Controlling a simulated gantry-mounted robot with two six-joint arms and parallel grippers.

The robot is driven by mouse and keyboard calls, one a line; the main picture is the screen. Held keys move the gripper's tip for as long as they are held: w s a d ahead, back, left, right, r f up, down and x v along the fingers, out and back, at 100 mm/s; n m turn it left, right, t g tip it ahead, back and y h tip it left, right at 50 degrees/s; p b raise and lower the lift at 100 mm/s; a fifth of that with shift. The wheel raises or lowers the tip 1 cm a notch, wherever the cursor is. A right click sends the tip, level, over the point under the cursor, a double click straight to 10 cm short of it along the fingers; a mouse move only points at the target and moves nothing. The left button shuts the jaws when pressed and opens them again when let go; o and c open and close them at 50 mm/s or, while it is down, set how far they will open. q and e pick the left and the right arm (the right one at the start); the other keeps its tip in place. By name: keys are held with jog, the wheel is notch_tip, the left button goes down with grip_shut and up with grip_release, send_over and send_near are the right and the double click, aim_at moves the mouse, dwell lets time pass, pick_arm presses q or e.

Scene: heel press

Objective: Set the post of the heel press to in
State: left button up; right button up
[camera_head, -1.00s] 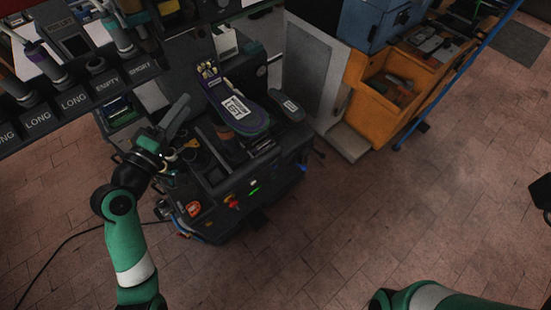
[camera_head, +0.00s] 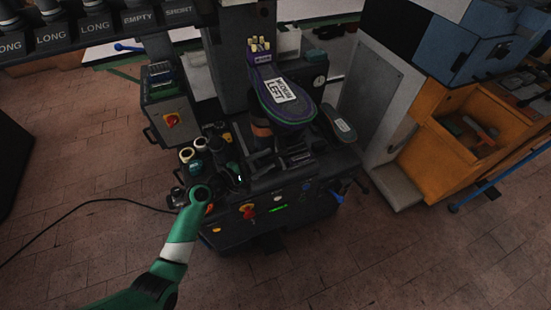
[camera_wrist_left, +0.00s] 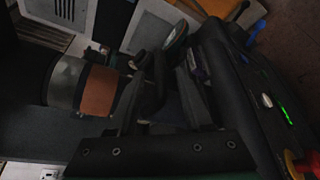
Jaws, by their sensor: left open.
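The heel press (camera_head: 270,200) is a dark machine in the middle of the head view. Its post (camera_head: 261,129) stands under the purple-rimmed sole piece and carries a brown band. In the left wrist view the post (camera_wrist_left: 98,90) shows as a grey cylinder with the brown band, left of the fingers. My left gripper (camera_head: 252,155) is over the front of the press, low and in front of the post; its dark fingers are hard to separate from the machine. In the left wrist view the left gripper (camera_wrist_left: 158,92) is open, with no object clearly held. My right gripper is out of view.
A sole labelled LEFT (camera_head: 285,95) sits above the post. A small pad (camera_head: 342,126) is to its right. A control box (camera_head: 170,120) with a red knob stands left. A red button (camera_head: 249,212) is on the press front. An orange bin (camera_head: 440,165) stands right.

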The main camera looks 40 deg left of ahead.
aim_at(270, 141)
pick_arm(q)
jog(key=b+x, duration=0.1)
jog(key=x, duration=0.3)
jog(key=shift+w, duration=0.1)
grip_shut()
dwell(1.3)
